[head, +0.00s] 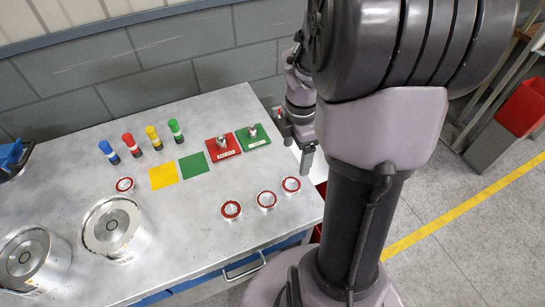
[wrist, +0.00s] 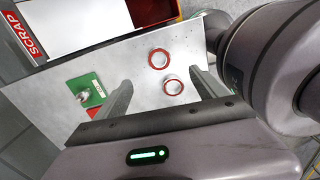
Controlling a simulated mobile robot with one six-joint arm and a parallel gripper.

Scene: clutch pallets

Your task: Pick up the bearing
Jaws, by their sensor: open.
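In the head view, three are at the front right: one on the left (head: 231,211), one in the middle (head: 266,200) and one on the right (head: 291,185). Another bearing (head: 125,184) lies apart on the left. My gripper (head: 295,142) is open and empty above the table's right side, behind the right bearing. In the wrist view, two bearings, an upper one (wrist: 158,59) and a lower one (wrist: 173,86), show between the open fingers of my gripper (wrist: 160,80), well below them.
A red plate (head: 223,147) and a green plate (head: 253,137) with metal parts stand near my gripper. Yellow (head: 163,176) and green (head: 195,165) squares, several coloured pegs and two large metal drums (head: 113,227) are left. A SCRAP sign (wrist: 22,36) shows in the wrist view.

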